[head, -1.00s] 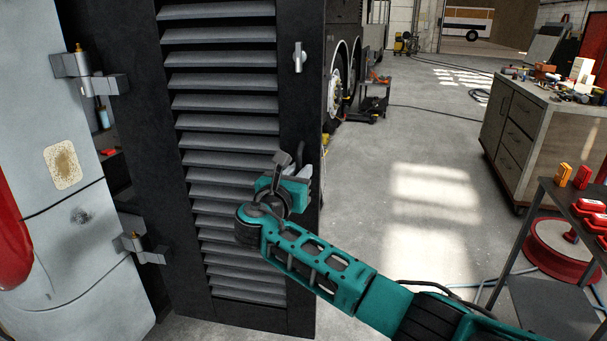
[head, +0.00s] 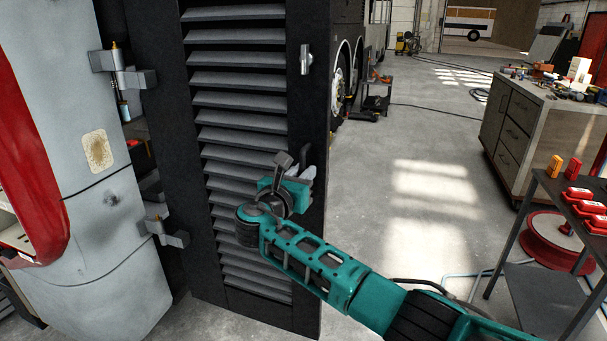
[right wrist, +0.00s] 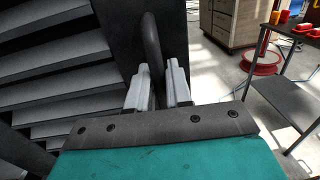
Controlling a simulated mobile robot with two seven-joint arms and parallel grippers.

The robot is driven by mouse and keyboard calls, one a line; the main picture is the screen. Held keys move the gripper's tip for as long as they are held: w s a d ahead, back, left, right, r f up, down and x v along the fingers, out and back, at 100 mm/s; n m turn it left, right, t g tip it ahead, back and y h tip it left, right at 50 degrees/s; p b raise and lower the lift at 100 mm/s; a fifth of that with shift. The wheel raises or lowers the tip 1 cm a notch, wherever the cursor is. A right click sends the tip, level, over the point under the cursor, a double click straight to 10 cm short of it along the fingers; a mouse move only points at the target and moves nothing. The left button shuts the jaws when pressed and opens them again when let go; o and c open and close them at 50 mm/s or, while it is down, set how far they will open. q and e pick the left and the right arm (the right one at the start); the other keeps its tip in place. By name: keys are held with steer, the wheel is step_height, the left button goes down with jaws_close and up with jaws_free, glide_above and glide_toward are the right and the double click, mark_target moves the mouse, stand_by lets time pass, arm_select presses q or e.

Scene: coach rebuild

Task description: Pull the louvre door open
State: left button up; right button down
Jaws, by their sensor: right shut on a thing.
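The louvre door (head: 240,130) is a dark panel with grey slats, standing open at an angle on hinges at its left. A small metal latch (head: 305,59) sits high on its right stile. My right gripper (head: 308,180) is at the right stile, lower down. In the right wrist view, the fingers of my right gripper (right wrist: 157,88) are shut on a dark curved handle (right wrist: 151,45) on the door (right wrist: 120,25). In the head view my wrist hides most of the handle. My left gripper is not in view.
A grey and red vehicle body (head: 95,180) stands at the left, beside the hinges (head: 122,75). A workbench (head: 535,125), a dark shelf cart (head: 575,215) and a red reel (head: 553,242) stand at the right. The floor (head: 425,190) between is clear.

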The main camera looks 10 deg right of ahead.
stand_by(0.4)
steer(key=c, duration=1.2)
jaws_free()
steer(key=shift+s+a, duration=0.1)
steer(key=v, duration=1.2)
steer(key=shift+s+a+p, duration=0.25)
steer(key=shift+s+p, duration=0.05)
steer(key=shift+p, duration=0.05)
